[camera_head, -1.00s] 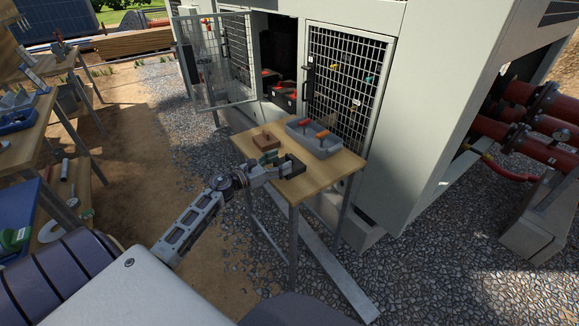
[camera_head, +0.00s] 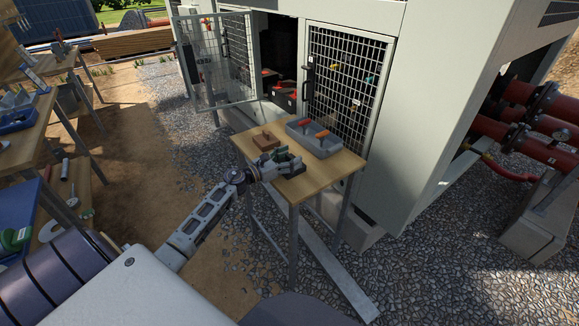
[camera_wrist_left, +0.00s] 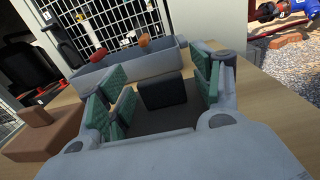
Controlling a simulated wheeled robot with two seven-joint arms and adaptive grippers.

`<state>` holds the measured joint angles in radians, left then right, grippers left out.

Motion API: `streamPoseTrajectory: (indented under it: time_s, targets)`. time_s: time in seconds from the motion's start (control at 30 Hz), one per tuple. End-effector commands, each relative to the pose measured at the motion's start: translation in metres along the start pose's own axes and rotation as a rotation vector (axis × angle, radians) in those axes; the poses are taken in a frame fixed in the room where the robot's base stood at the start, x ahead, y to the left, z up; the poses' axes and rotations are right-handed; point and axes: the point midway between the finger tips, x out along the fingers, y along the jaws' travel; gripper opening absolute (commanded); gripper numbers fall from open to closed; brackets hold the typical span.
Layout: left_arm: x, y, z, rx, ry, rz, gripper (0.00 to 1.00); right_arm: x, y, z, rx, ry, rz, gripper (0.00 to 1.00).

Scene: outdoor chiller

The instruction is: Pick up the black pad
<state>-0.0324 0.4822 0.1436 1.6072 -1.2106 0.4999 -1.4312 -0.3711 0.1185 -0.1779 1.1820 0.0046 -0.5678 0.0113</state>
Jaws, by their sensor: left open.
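The black pad (camera_wrist_left: 163,93) shows in the left wrist view as a small dark block between the green-padded fingers of my left gripper (camera_wrist_left: 160,88). The gripper is open, with gaps between the pad and the fingers on both sides. A dark grey flat area (camera_wrist_left: 160,121) lies on the near side of the pad. In the head view my left gripper (camera_head: 286,160) is over the small wooden table (camera_head: 320,183), and it largely hides the pad. My right gripper is not in view.
A grey bin (camera_head: 322,147) with red-handled and orange-handled tools stands just behind the gripper. A brown block (camera_head: 265,141) sits to its left. The chiller's mesh door (camera_head: 346,85) rises behind the table. The table's right side is clear.

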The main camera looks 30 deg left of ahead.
Motion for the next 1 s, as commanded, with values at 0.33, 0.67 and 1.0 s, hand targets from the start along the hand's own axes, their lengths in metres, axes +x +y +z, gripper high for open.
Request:
streamPoseTrajectory:
  time_s: [0.33, 0.67, 1.0]
  targets:
    - [-0.0002, 0.0000, 0.0000, 0.000, 0.000, 0.000, 0.46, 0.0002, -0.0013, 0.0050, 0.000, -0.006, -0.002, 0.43]
    - [-0.0001, 0.0002, 0.0012, 0.001, -0.002, 0.000, 0.06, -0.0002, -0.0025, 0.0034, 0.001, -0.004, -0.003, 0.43]
    - [-0.0001, 0.0003, 0.0034, 0.001, -0.002, 0.000, 0.06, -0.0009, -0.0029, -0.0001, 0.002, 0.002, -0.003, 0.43]
